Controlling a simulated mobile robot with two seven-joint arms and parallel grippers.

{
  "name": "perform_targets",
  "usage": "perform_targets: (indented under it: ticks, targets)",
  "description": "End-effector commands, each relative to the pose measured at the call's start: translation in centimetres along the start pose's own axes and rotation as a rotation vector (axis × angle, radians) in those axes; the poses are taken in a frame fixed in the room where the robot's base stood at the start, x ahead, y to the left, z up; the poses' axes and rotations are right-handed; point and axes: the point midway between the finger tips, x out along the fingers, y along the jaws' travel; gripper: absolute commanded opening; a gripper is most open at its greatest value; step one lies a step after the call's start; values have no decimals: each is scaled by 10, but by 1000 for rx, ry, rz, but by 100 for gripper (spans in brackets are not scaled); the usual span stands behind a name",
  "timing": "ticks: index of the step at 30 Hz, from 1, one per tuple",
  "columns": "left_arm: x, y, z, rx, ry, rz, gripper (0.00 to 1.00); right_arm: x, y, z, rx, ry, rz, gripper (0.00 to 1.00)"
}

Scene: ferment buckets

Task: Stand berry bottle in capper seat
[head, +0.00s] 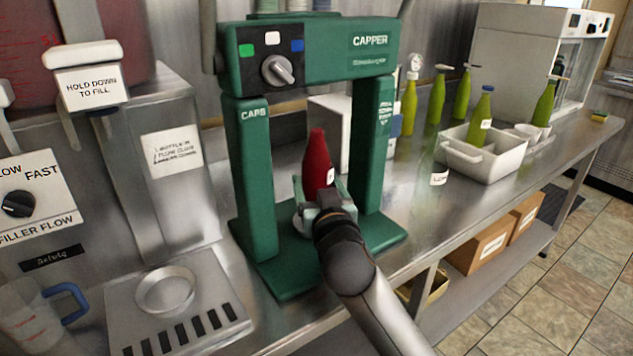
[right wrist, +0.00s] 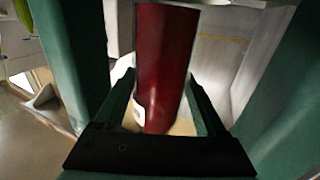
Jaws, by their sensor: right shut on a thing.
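The berry bottle (head: 317,165) is dark red and stands roughly upright between the two posts of the green capper (head: 254,180). My right gripper (head: 326,200) is shut on its lower part. In the right wrist view the bottle (right wrist: 165,65) is between the two fingers of my right gripper (right wrist: 163,118), with a pale label at its lower left. The capper seat (head: 301,222) shows only in part, as a pale round piece behind my gripper. The bottle's base is hidden, so I cannot tell whether it touches the seat. My left gripper is not in view.
The filler (head: 165,150) with a round drip plate (head: 166,289) stands left of the capper, near a jug with a blue handle (head: 66,300). Several green bottles and a white tub (head: 505,160) stand on the steel bench to the right. The capper posts are close on both sides.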

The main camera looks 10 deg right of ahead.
Motion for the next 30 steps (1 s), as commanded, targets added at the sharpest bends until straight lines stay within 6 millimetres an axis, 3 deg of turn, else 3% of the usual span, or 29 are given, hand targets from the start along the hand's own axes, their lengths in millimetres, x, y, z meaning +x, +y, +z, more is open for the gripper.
perform_targets:
  ticks: [30]
  targets:
    - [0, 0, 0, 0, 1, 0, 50, 0, 0, 3, 1, 6, -1, 0]
